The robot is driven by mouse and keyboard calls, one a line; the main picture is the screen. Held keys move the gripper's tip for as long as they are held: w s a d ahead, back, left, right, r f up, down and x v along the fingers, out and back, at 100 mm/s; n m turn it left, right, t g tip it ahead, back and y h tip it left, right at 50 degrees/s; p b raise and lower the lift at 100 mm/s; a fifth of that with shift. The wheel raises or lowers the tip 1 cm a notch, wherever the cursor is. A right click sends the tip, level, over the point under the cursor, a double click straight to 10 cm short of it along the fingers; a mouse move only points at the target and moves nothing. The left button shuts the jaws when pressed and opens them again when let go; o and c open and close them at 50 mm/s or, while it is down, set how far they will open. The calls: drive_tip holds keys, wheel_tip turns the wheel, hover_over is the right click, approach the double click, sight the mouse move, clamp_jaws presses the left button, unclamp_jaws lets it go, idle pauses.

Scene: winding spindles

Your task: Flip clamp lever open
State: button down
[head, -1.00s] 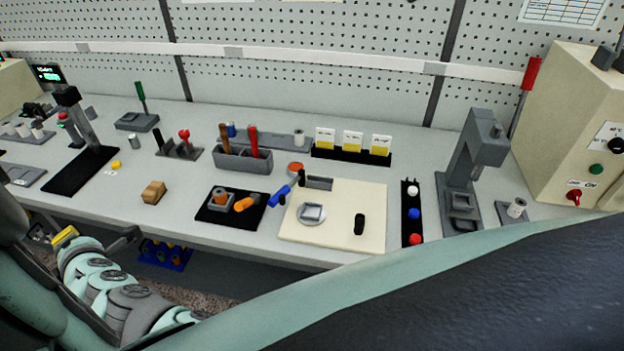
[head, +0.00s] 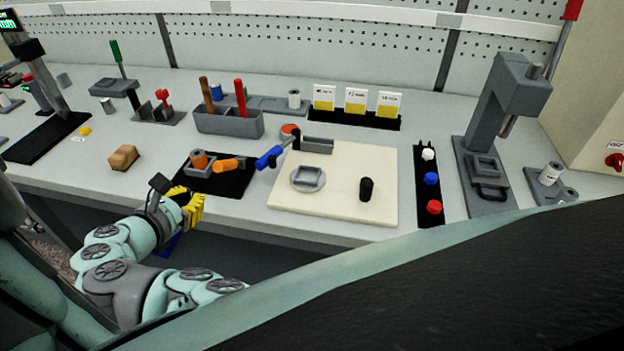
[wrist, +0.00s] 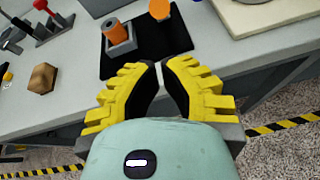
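A blue lever handle (head: 270,157) with a black joint stands at the left edge of the cream board (head: 330,213), beside a grey block (head: 317,145). A red-knobbed lever (head: 162,96) stands on a grey base (head: 163,118) at the back left. It shows at the top left in the wrist view (wrist: 41,6). I cannot tell for sure which is the clamp lever. My gripper (head: 191,203), with yellow fingers, is over the front table edge, left of and nearer than the blue handle. Its fingertips (wrist: 160,66) are close together and hold nothing.
A wooden block (head: 123,158) lies to the left. A grey tool bin (head: 228,123) stands behind. A grey press (head: 497,120) stands at right.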

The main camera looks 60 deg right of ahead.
sight(229, 164)
idle(0.3)
drive_tip(key=p+x, duration=0.1)
drive_tip(key=x, duration=0.6)
drive_tip(key=shift+r, duration=0.15)
drive_tip(key=shift+x, duration=1.55)
drive_tip(key=shift+p, duration=0.45)
drive_tip(key=shift+r+p, duration=0.35)
drive_tip(key=shift+p, duration=0.7)
